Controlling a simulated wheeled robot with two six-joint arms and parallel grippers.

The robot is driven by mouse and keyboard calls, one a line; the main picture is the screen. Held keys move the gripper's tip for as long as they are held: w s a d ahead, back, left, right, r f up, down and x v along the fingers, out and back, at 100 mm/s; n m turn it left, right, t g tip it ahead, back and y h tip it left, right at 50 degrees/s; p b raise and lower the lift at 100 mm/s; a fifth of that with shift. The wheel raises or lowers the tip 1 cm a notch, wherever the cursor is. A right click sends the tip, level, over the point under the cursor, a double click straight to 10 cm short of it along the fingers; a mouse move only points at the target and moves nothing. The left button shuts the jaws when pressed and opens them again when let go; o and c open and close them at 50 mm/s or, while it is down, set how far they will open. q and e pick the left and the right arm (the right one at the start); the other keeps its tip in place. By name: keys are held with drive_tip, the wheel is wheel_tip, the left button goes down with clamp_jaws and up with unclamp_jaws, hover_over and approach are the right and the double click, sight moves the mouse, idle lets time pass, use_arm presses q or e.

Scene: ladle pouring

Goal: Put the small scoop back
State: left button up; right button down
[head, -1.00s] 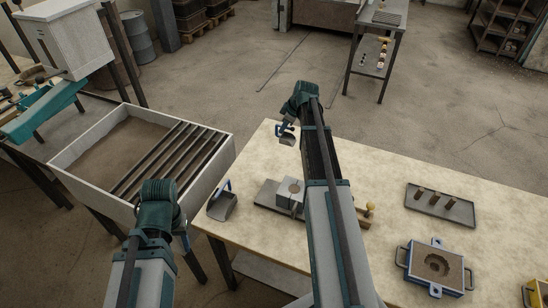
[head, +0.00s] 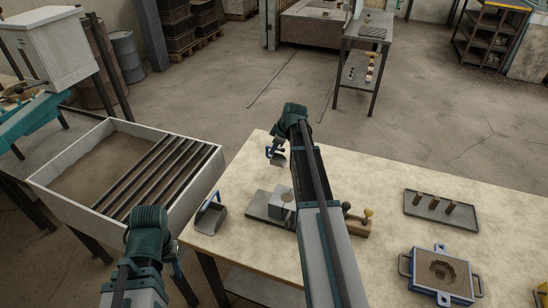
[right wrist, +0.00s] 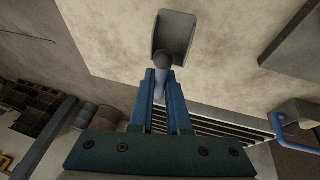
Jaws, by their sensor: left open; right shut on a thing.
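The small scoop (head: 279,159) is a grey pan. My right gripper (head: 277,148) is shut on its handle over the far left part of the table. In the right wrist view the scoop (right wrist: 175,34) points away from the fingers (right wrist: 161,80), over the pale tabletop. I cannot tell whether it touches the table. A larger grey scoop (head: 211,219) with a blue handle sits at the table's left edge. My left gripper (head: 177,258) is open and empty, below and left of that larger scoop, its fingers partly hidden by the wrist.
A grey block on a plate (head: 262,205) lies beside my right forearm. A wooden holder with knobs (head: 357,228), a tray of pegs (head: 441,210) and a blue-framed mould (head: 440,272) are further right. A slatted sand bin (head: 60,184) stands left. The table behind my right arm is clear.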

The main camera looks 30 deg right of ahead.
sight(273, 156)
drive_tip(key=shift+f+b, duration=1.3)
drive_tip(key=shift+f, duration=0.3)
drive_tip(key=shift+f, duration=0.2)
drive_tip(key=c, duration=0.9)
unclamp_jaws()
drive_tip(key=shift+r, duration=0.15)
drive_tip(key=shift+r, duration=0.2)
drive_tip(key=p+v, duration=1.1)
drive_tip(key=shift+s+r, duration=0.25)
